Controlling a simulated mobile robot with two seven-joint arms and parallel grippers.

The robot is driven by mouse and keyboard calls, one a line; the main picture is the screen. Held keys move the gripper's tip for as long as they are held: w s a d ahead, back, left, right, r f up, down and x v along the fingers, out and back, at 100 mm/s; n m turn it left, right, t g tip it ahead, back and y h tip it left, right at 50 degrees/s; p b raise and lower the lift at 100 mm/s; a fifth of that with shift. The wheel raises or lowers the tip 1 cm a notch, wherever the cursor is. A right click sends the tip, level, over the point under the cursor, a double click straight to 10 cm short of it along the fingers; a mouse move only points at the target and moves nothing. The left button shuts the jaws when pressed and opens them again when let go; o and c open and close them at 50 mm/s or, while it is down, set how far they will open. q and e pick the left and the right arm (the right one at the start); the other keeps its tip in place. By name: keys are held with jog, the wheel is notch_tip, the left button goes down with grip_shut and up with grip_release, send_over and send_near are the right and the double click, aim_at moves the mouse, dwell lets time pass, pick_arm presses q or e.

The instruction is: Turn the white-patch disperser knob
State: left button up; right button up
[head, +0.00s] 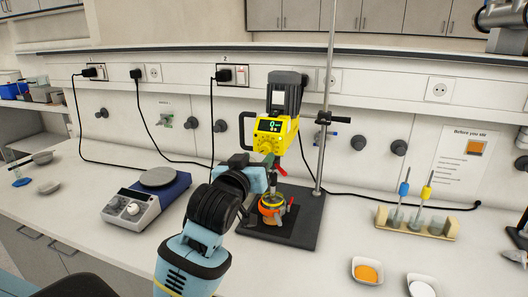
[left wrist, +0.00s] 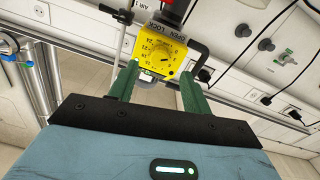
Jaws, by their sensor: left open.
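The yellow disperser head (head: 272,133) hangs on a metal stand rod above a black base and has a lit display. A white patch on the knob is too small to make out. My left gripper (head: 268,161) is just below and in front of the yellow head. Its green fingers (left wrist: 160,72) are open, one to each side of the dial, with nothing held. My right gripper is not seen.
A hotplate stirrer (head: 146,201) is to the left. A wooden rack (head: 417,226) and two small dishes are to the right. Black cables run along the wall.

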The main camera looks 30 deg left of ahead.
aim_at(264, 150)
pick_arm(q)
jog(key=shift+x, duration=2.65)
jog(key=c, duration=1)
